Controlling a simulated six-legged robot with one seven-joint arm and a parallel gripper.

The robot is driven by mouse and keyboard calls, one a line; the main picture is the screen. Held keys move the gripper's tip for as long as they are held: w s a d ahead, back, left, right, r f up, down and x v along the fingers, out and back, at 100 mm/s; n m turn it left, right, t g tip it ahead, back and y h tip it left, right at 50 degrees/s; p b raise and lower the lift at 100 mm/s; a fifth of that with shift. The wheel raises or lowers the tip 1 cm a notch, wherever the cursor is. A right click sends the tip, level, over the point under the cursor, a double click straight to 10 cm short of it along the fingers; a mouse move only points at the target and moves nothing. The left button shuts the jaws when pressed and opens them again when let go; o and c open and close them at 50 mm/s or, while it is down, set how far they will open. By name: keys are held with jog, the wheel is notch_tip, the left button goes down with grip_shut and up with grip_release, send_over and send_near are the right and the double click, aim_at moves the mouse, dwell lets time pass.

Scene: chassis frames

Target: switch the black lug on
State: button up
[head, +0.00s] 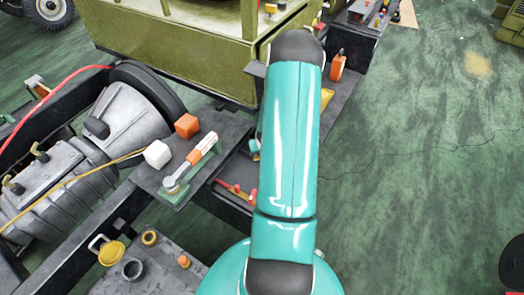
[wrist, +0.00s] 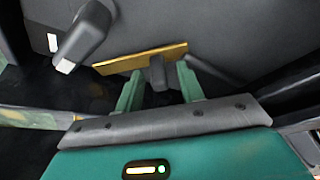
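In the wrist view, a small dark lug (wrist: 157,73) stands out in front of a yellow-brown plate (wrist: 120,63). It looks like the black lug. My gripper (wrist: 159,82) has its two green fingers apart, one on each side of the lug, with a gap showing on both sides. The fingertips reach close to the plate; I cannot tell whether they touch it. In the head view my teal arm covers the middle, and neither my gripper nor the lug can be made out there.
In the wrist view, a bigger dark lever (wrist: 82,38) with a pale end is at upper left. In the head view, an orange-and-white handle (head: 190,162), a white cube (head: 157,154) and an orange cube (head: 187,125) sit left of my arm. Green floor (head: 430,150) is open at right.

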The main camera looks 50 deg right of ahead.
grip_shut()
jog(key=shift+a+m, duration=0.1)
jog(key=shift+m, duration=0.2)
jog(key=m, duration=0.1)
jog(key=m+g+h, duration=0.1)
jog(key=a+m, duration=0.1)
jog(key=m, duration=0.1)
jog(key=shift+s, duration=0.25)
jog(key=shift+s+a+m+g+h, duration=0.15)
jog(key=shift+m+g, duration=0.35)
jog(key=shift+m, duration=0.55)
jog(key=shift+s+a+m+g+h, duration=0.2)
jog(key=shift+m+g, duration=0.3)
jog(key=shift+m, duration=0.55)
jog(key=shift+w, duration=0.15)
grip_release()
